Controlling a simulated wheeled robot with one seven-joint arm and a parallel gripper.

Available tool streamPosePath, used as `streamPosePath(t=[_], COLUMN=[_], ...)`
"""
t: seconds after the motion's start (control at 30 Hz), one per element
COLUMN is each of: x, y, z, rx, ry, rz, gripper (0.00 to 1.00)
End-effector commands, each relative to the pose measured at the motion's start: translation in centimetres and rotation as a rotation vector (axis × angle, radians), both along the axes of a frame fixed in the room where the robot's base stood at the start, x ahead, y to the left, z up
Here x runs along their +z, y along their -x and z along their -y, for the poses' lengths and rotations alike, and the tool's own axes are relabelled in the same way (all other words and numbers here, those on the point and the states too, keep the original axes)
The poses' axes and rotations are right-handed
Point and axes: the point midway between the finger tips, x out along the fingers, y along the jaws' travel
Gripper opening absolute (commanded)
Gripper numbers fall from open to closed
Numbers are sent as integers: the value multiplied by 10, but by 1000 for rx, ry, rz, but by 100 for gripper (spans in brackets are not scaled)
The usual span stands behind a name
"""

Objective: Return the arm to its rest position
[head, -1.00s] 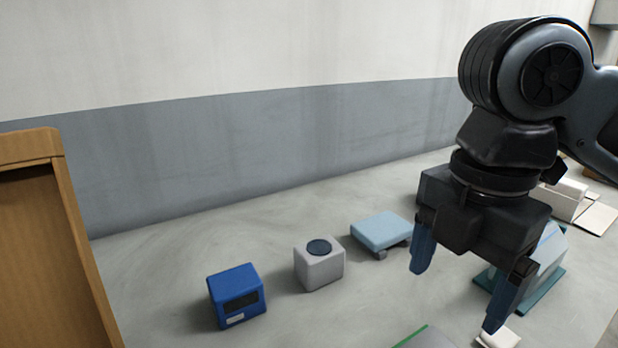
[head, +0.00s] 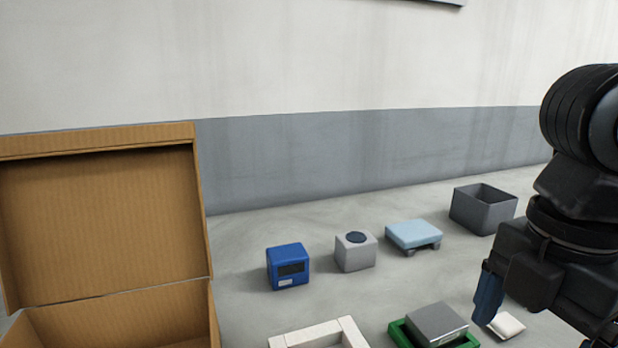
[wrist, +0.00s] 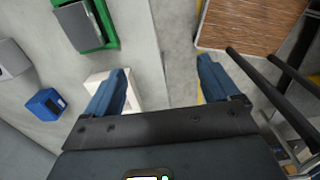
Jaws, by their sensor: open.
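My gripper (head: 548,316) is at the right edge of the head view, partly cut off by the frame, with its blue fingers pointing down. In the wrist view my gripper (wrist: 163,72) has its two blue fingers wide apart with nothing held between them. Beyond the fingers are bare grey surface and part of a white frame (wrist: 133,104). The part of my arm above the gripper shows at the right of the head view; the rest is out of frame.
An open cardboard box (head: 100,225) stands at left. A blue box (head: 287,267), grey cube (head: 355,255), light-blue platform (head: 414,235) and dark grey bin (head: 484,210) line the back. A green tray (head: 402,335) holds a grey block (head: 437,325). A brown slatted surface (wrist: 255,28) shows in the wrist view.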

Motion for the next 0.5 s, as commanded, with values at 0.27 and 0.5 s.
streamPosePath(t=[0.27,0.5], x=[-2,-3], y=[-5,-12], z=[-26,-62], rx=[-11,-38], ry=[-107,-259], rz=[34,76], gripper=[89,89])
